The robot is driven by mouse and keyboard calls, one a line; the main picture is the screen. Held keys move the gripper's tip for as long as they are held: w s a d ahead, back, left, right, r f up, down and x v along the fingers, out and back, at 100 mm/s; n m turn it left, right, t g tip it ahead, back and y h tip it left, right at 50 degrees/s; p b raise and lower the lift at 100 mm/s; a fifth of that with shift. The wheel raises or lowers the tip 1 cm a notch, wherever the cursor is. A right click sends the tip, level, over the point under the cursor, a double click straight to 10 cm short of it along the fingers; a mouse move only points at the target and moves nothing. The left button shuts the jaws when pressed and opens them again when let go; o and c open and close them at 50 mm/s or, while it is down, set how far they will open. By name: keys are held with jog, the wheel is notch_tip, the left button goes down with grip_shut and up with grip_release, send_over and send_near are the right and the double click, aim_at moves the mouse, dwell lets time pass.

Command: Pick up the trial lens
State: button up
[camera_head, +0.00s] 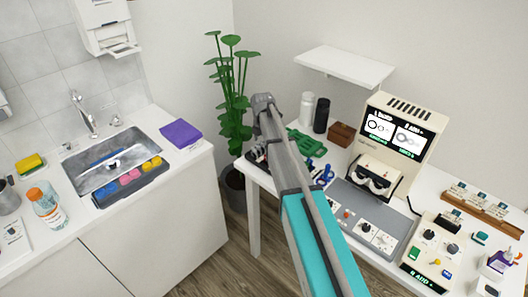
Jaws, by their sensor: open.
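I cannot make out a trial lens with certainty; small items on the white table (254,208) are too small to tell apart, and my arm covers part of it. My arm reaches from the bottom of the view to the table's far left corner. My gripper (258,154) shows there as a small dark shape, partly hidden by the arm, low by the tabletop. It is open, with nothing visible in it. Small blue-handled items (323,173) and a green rack-like item (306,144) lie just right of the arm.
A beige device with two screens (398,131) stands behind a grey panel (378,218). A control box (432,250) and a brown rack (474,205) are at right. A brown box (341,134) and bottles stand at the back. A plant (236,92) and sink (113,160) are left.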

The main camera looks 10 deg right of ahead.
jog(key=shift+f+b, duration=0.35)
jog(key=shift+f, duration=0.3)
jog(key=c, duration=0.8)
